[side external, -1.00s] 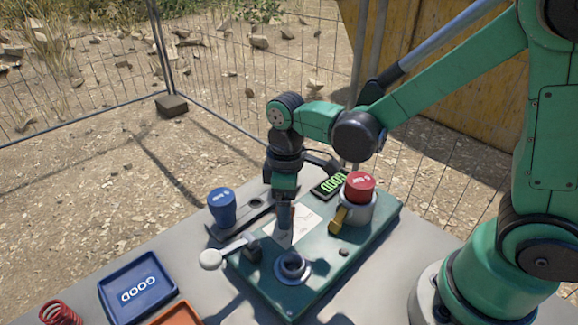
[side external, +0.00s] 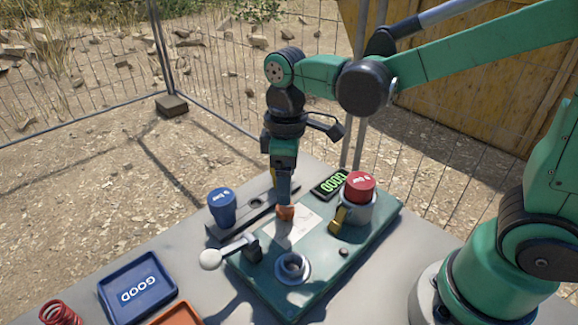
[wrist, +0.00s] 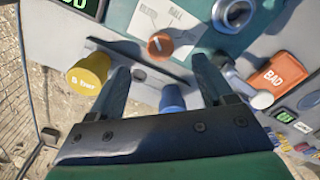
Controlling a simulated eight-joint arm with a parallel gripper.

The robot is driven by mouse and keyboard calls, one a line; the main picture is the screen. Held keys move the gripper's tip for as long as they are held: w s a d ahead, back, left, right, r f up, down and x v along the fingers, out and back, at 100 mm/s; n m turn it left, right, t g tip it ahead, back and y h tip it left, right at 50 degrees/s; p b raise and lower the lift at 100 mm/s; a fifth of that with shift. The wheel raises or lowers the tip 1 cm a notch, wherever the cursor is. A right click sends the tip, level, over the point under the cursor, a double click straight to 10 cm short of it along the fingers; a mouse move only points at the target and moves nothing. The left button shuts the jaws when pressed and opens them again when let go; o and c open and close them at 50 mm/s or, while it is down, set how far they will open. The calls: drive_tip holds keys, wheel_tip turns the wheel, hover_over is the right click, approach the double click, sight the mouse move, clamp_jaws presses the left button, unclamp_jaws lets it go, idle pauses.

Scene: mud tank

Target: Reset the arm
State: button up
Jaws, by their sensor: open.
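My gripper (side external: 284,203) hangs pointing down above the green panel (side external: 325,262) in the side external view. Its two fingers are apart with nothing held between them in the wrist view (wrist: 162,68). An orange knob-like piece (wrist: 160,44) lies beyond the fingertips at the edge of a white sheet. It also shows just by the fingertips in the side external view (side external: 286,213); whether they touch cannot be told. A yellow cup-shaped piece (wrist: 88,72) is beside the left finger, mostly hidden in the side view. A blue piece (wrist: 172,98) shows between the fingers, lower down.
A red-topped piece (side external: 360,186) stands in a grey holder. A white-knobbed lever (side external: 210,259), a ring socket (side external: 292,268) and a blue cup-shaped piece (side external: 222,207) are close by. A blue GOOD tray (side external: 112,284), an orange tray (side external: 178,316) and a red spring (side external: 60,314) sit left.

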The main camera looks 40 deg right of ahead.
drive_tip(key=shift+s+d+r+m, duration=0.1)
drive_tip(key=shift+d+r+m, duration=0.15)
drive_tip(key=shift+d+m, duration=0.05)
drive_tip(key=s+d+r+m+t, duration=0.3)
drive_tip(key=d+m+t, duration=0.2)
drive_tip(key=m+t, duration=0.2)
drive_tip(key=shift+d, duration=0.15)
idle(0.8)
